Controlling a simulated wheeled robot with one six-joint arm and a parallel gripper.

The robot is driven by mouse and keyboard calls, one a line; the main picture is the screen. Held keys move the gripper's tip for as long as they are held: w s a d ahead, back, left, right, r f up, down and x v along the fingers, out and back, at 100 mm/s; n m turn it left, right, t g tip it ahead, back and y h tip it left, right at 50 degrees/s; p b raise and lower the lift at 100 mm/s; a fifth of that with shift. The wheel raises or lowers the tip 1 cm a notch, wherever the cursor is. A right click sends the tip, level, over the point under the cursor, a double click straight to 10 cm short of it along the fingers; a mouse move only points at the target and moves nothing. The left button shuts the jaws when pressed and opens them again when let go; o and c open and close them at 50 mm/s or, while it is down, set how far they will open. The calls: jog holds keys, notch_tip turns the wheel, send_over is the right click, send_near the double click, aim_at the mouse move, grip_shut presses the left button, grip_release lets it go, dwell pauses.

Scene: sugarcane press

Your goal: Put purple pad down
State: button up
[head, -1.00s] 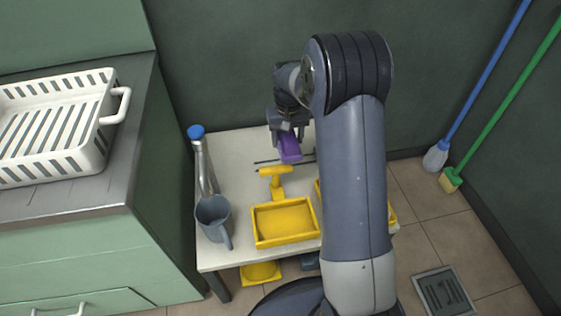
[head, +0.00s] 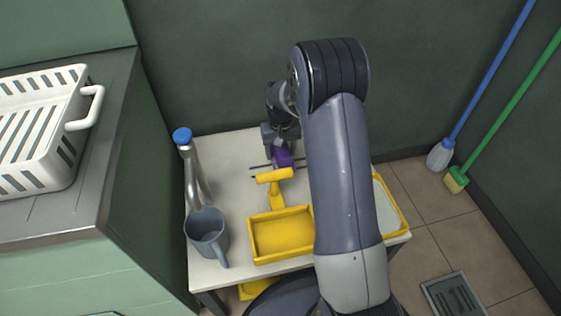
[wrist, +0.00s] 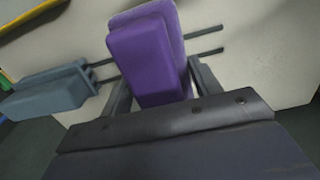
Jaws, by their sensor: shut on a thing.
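The purple pad (wrist: 150,55) is between the fingers of my gripper (wrist: 152,88), which is shut on it. In the head view the purple pad (head: 282,157) shows below my gripper (head: 281,145), over the back part of the white table (head: 225,165). Dark thin bars (wrist: 205,40) lie on the table beside the pad. I cannot tell whether the pad touches the table.
A blue-grey block (wrist: 45,92) shows in the wrist view. The wall (head: 220,60) is close behind.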

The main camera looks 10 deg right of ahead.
notch_tip(320, 180, down, 4)
jog(key=shift+f+b, duration=0.1)
jog(key=shift+b, duration=0.6)
jog(key=shift+f, duration=0.1)
jog(key=shift+f, duration=0.3)
jog(key=o, duration=0.9)
notch_tip(320, 180, up, 13)
jog(key=p, duration=0.4)
jog(key=shift+f, duration=0.1)
